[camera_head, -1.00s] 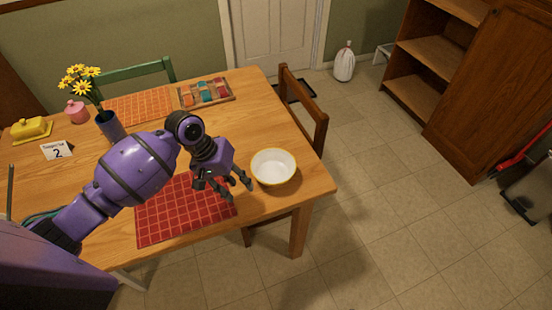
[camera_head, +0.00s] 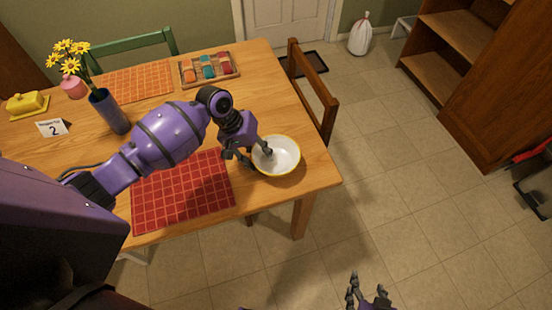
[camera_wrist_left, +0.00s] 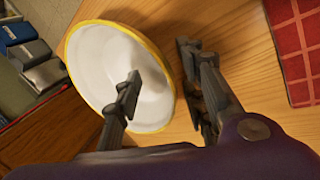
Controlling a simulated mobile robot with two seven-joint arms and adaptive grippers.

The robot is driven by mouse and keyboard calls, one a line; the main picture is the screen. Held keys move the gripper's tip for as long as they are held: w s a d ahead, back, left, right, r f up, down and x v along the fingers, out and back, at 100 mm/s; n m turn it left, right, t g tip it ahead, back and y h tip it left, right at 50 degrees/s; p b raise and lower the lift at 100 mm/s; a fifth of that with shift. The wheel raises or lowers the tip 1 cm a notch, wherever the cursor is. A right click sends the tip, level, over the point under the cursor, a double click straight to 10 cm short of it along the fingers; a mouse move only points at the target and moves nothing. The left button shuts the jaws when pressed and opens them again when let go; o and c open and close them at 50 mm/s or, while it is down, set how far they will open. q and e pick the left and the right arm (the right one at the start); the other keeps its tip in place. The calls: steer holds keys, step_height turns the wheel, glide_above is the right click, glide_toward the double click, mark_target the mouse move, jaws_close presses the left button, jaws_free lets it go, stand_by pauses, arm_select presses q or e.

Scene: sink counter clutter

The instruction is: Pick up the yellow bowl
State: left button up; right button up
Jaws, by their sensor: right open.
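The yellow bowl (camera_head: 286,152), white inside with a yellow rim, sits upright near the table's right edge. My left gripper (camera_head: 252,158) is at its left side, fingers apart. One finger reaches over the bowl's inside and the other is outside the rim. In the left wrist view the bowl (camera_wrist_left: 98,60) lies with its rim between the open fingers of my left gripper (camera_wrist_left: 160,76); I see no clear grip on it. My right gripper (camera_head: 369,292) is open and empty, over the floor at the bottom.
A red checked placemat (camera_head: 184,196) lies left of the bowl. A wooden chair (camera_head: 318,95) stands just beyond the table's right edge. A tray of colored items (camera_head: 208,69), a vase (camera_head: 112,113), a number card (camera_head: 53,128) and a butter dish (camera_head: 27,105) stand farther back.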

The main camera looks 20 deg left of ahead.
arm_select(q)
steer(key=shift+f, duration=0.15)
jaws_close()
stand_by(0.4)
